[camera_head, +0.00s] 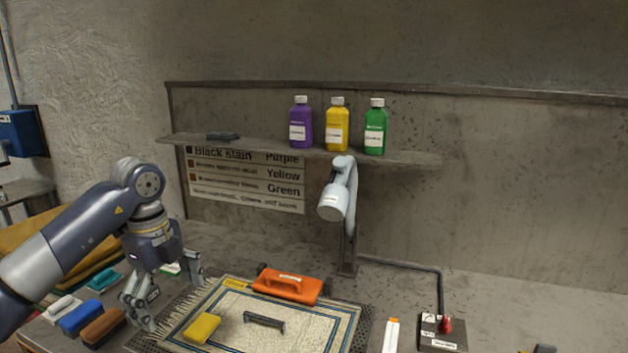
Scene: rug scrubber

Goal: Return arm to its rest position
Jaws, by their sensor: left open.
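My left arm (75,232) comes in from the left. My left gripper (168,298) points down with its fingers spread, open and empty. It hangs near the left, fringed edge of the cream rug (290,335), to the left of the yellow sponge (202,328). My right arm and gripper do not show.
Several brushes, including a blue one (82,318) and a brown one (103,327), sit at lower left. Purple, yellow and green bottles (375,128) stand on the shelf (420,158). A lamp (334,201) overhangs the rug.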

